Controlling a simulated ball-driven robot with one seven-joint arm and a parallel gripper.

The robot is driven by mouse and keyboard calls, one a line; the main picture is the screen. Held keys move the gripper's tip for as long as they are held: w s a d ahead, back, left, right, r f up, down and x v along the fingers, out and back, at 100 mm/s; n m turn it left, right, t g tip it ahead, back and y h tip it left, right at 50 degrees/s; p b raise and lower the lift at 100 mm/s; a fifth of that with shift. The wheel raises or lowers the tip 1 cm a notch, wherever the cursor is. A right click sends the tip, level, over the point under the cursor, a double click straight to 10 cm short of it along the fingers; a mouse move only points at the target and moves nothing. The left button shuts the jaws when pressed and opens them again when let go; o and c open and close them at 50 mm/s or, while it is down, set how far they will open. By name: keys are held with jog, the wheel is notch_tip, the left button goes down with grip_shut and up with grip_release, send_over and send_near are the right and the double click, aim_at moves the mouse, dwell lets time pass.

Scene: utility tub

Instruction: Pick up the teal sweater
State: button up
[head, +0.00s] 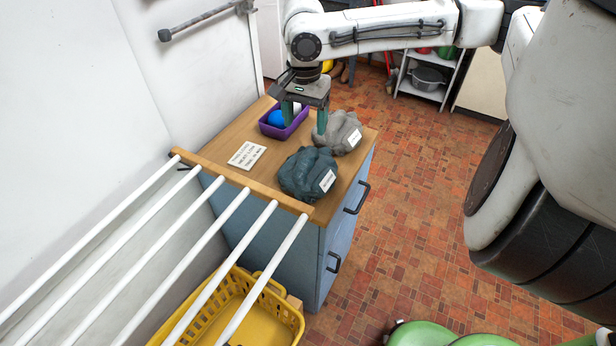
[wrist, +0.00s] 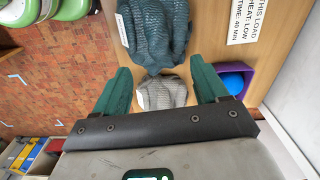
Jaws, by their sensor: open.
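The teal sweater (head: 306,172) lies crumpled on the wooden top of a blue cabinet, near its front edge, with a white label on it. It also shows at the top of the wrist view (wrist: 155,38). My gripper (head: 304,122) is open and points down over the cabinet top, behind the sweater in the head view. In the wrist view its two green fingers (wrist: 160,76) are spread apart, with a grey garment (wrist: 165,93) showing between them. The sweater lies beyond the fingertips. The gripper appears empty.
The grey garment (head: 338,131) lies close behind the sweater. A purple bin (head: 271,130) with a blue ball (head: 276,118) and a printed card (head: 246,155) are to the left. White rods (head: 205,239) run in front of the cabinet, above a yellow basket (head: 288,315).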

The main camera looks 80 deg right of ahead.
aim_at(306, 155)
jog(key=f, duration=0.5)
jog(key=f+p, duration=0.1)
jog(key=f, duration=0.4)
jog(key=shift+s+f, duration=0.2)
jog(key=shift+f, duration=0.15)
grip_shut()
dwell(0.3)
